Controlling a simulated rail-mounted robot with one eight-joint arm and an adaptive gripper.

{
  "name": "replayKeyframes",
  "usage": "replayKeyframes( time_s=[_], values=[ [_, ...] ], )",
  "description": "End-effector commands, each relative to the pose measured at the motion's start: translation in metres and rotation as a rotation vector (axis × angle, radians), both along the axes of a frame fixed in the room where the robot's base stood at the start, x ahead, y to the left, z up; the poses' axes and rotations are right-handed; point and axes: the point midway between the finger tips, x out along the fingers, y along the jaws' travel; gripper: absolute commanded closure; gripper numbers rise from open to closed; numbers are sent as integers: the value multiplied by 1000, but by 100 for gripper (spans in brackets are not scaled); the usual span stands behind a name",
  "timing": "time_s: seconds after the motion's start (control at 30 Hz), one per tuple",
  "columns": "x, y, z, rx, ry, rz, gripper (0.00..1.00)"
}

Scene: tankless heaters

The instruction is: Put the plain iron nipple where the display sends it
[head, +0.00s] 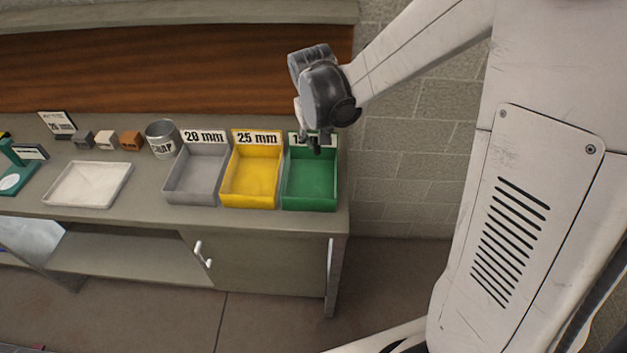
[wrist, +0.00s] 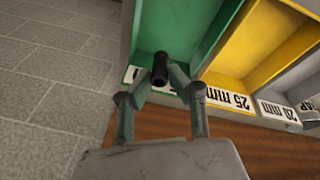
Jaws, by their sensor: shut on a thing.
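My gripper (head: 314,142) is over the back of the green bin (head: 310,190), near its label. In the wrist view my gripper (wrist: 160,88) is shut on a dark, short cylinder, the iron nipple (wrist: 160,68). The nipple is held in front of the open green bin (wrist: 170,35); its height above the floor of the bin is hard to tell. The green bin's label is partly hidden and starts with 1. A small display card (head: 57,124) stands at the back left; its text is too small to read surely.
A yellow bin (head: 252,188) labelled 25 mm and a grey bin (head: 196,180) labelled 20 mm stand left of the green one. A scrap can (head: 162,138), small blocks (head: 105,139) and a white tray (head: 88,184) are further left. A block wall is at right.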

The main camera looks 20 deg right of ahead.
Motion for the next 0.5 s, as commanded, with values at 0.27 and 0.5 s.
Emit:
replayKeyframes(
  time_s=[0.27,0.5],
  values=[
    [0,0,-16,0,0,0,100],
    [0,0,-15,0,0,0,76]
  ],
)
